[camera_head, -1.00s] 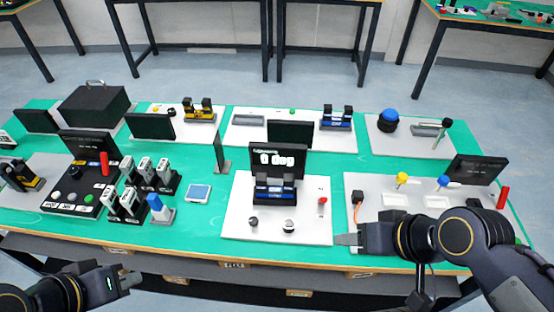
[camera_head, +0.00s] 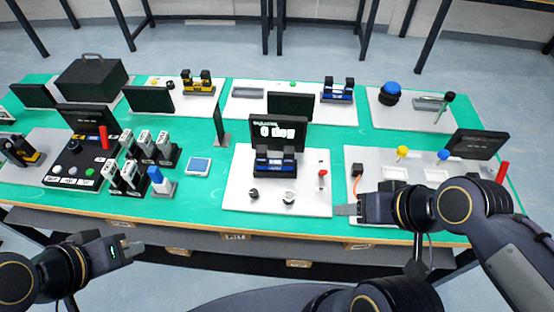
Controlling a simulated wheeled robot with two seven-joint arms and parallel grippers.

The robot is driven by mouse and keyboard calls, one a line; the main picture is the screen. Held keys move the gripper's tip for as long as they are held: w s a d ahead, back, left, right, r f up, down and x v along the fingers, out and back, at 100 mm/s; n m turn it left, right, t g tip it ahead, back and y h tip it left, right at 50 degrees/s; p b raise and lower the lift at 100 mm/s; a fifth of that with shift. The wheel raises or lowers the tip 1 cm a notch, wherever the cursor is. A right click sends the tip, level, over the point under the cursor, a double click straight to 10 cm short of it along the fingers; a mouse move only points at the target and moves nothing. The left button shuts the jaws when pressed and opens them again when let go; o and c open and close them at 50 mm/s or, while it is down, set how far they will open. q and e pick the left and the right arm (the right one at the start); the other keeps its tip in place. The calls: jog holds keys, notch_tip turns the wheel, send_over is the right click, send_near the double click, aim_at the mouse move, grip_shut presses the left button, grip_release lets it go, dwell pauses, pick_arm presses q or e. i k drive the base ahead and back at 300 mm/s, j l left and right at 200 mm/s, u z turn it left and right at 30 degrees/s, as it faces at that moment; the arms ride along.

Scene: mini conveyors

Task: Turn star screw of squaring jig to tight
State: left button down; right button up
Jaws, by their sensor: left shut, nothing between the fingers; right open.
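A white board (camera_head: 238,178) at the middle of the bench holds a blue and black jig (camera_head: 275,163), apparently the squaring jig. Behind the jig stands a black screen (camera_head: 278,132) that reads 0 deg. On the board's front part are a black knob (camera_head: 253,195), a pale knob (camera_head: 289,197) and a small red-topped part (camera_head: 322,174). I cannot tell which one is the star screw. My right gripper (camera_head: 346,210) is open and empty, just right of the board's front right corner. My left gripper (camera_head: 134,248) is shut and empty, in front of the bench's front edge.
To the right is a white board with yellow (camera_head: 402,152) and blue (camera_head: 443,155) knobs and a red post (camera_head: 502,172). To the left are several grey-black modules (camera_head: 133,175) and a blue-screened device (camera_head: 199,167). Bare green mat (camera_head: 200,206) lies along the front.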

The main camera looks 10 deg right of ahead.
aim_at(254, 193)
jog(key=u, duration=0.35)
jog(key=k+l+u, duration=0.1)
jog(key=l+u, duration=0.2)
jog(key=u, duration=0.15)
jog(key=k+l+u, duration=0.1)
jog(key=l+u, duration=0.15)
jog(key=u, duration=0.2)
jog(key=k+l+u, duration=0.15)
jog(key=u, duration=0.3)
